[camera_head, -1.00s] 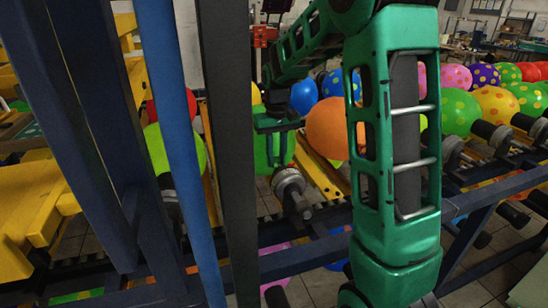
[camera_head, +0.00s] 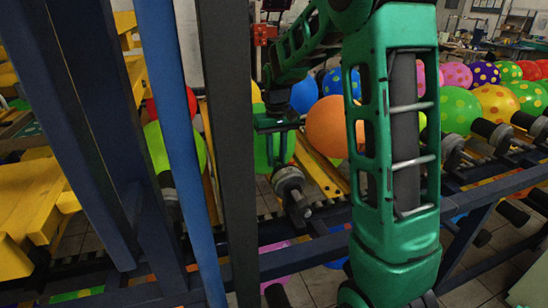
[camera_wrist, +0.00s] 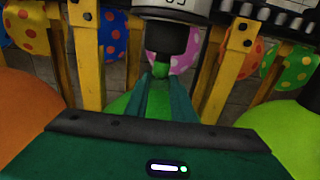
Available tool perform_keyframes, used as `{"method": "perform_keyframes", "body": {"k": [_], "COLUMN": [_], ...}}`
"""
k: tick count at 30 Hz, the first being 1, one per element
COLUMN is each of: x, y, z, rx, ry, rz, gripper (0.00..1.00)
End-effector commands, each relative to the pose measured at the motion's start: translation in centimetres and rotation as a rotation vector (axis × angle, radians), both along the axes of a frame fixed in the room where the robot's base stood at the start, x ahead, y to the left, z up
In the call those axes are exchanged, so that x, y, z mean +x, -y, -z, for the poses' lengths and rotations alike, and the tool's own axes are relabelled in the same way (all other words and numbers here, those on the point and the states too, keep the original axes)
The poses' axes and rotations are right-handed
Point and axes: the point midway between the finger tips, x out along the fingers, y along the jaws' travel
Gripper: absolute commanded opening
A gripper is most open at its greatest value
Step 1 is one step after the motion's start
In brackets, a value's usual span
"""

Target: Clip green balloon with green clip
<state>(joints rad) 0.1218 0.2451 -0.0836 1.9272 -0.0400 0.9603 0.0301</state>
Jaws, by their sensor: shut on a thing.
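My green gripper (camera_head: 277,150) is at the middle roller station, with the green balloon (camera_head: 261,152) behind it. In the wrist view my gripper (camera_wrist: 161,75) points at a black nozzle (camera_wrist: 172,36). Its fingers are close together on a small green piece, which I take for the green clip (camera_wrist: 160,69). The clip is mostly hidden between the fingertips, just below the nozzle. The green balloon (camera_wrist: 119,104) lies under the fingers, mostly covered by my gripper. I cannot tell whether the clip touches the balloon's neck.
An orange balloon (camera_wrist: 22,115) and a light green balloon (camera_wrist: 285,135) flank my gripper. Yellow bars (camera_wrist: 88,60) stand close on both sides. A blue post (camera_head: 180,120) and dark frame beams stand in front at left. Several patterned balloons (camera_head: 458,108) line the right.

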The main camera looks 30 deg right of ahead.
Motion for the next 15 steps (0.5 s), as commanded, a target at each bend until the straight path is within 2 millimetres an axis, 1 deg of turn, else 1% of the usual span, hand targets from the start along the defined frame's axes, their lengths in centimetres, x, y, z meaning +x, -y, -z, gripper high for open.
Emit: {"method": "perform_keyframes", "body": {"k": [12,13,14,15], "x": [-0.01,-0.01,-0.01,-0.01], "y": [0.0,0.0,0.0,0.0], "z": [0.23,0.23,0.23,0.22], "rx": [0.0,0.0,0.0,0.0], "ry": [0.0,0.0,0.0,0.0], "rz": [0.0,0.0,0.0,0.0], "gripper": [0.08,0.24,0.32,0.41]}}
